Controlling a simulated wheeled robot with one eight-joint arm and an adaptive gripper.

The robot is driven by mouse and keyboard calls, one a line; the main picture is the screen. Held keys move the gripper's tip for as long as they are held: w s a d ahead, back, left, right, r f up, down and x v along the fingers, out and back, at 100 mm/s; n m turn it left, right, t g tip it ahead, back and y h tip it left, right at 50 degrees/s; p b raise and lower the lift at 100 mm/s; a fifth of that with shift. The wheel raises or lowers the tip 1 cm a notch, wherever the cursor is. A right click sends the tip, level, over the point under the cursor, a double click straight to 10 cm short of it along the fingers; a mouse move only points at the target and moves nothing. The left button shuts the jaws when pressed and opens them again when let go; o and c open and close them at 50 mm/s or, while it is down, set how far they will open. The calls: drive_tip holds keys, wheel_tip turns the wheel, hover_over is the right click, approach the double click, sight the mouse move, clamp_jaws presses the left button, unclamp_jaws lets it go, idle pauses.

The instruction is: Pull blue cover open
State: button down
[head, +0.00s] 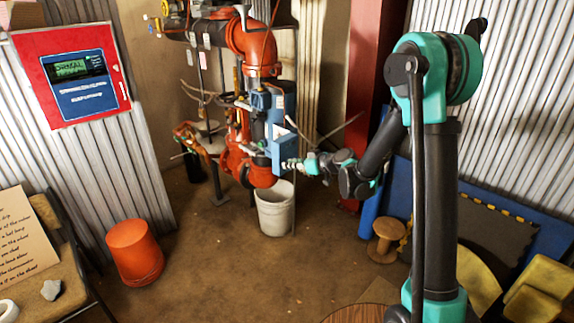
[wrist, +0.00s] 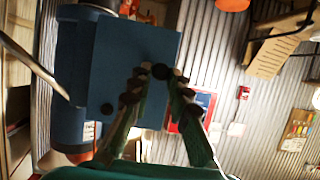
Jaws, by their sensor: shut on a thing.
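The blue cover (head: 284,149) is a flat panel on the blue box on the red riser pipework, in the middle of the head view. It fills much of the left half of the wrist view (wrist: 120,65), with a dark round knob near its lower left corner. My gripper (head: 291,165) reaches it from the right in the head view. Its green and dark fingers (wrist: 160,72) are shut at the cover's right edge in the wrist view, around a small dark part there. The fingertips partly hide what they hold. How far the cover stands open is hard to tell.
A white bucket (head: 275,210) stands under the pipework. An orange bucket (head: 134,252) and a chair with a sign are at left. A red panel (head: 75,75) hangs on the corrugated wall.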

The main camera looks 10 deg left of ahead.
drive_tip(key=shift+w+d+f+n+g+y, duration=0.1)
drive_tip(key=shift+w+d+n+g+y, duration=0.15)
drive_tip(key=shift+d+n+g, duration=0.4)
drive_tip(key=shift+w+d+n+g+y, duration=0.15)
drive_tip(key=shift+w+d+n+g, duration=0.05)
drive_tip(key=shift+d+n+g, duration=0.4)
drive_tip(key=c, duration=1.4)
unclamp_jaws()
drive_tip(key=v, duration=1.2)
drive_tip(key=shift+d+f, duration=0.1)
